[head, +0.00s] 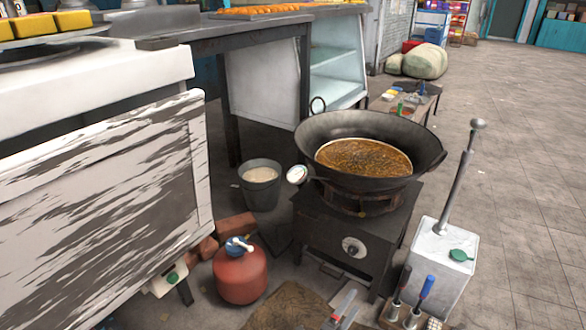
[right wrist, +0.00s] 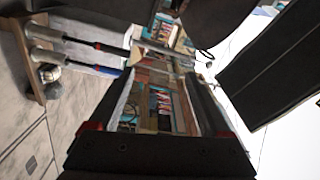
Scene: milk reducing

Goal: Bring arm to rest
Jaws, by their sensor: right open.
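My right gripper (head: 347,305) shows at the bottom edge of the head view, with grey fingers and red parts at their base. It is low in front of the black stove (head: 335,240). In the right wrist view my right gripper (right wrist: 160,78) is open, its two fingers apart, and I see nothing held between them. The rest of the right arm is out of the head view. My left gripper is in neither view.
A black wok (head: 310,130) of brown liquid sits on the stove. A red gas cylinder (head: 241,277) and a bucket (head: 260,192) stand left of it. Upright tools (head: 424,290) and a white canister (head: 440,262) stand right. The floor at far right (head: 530,190) is clear.

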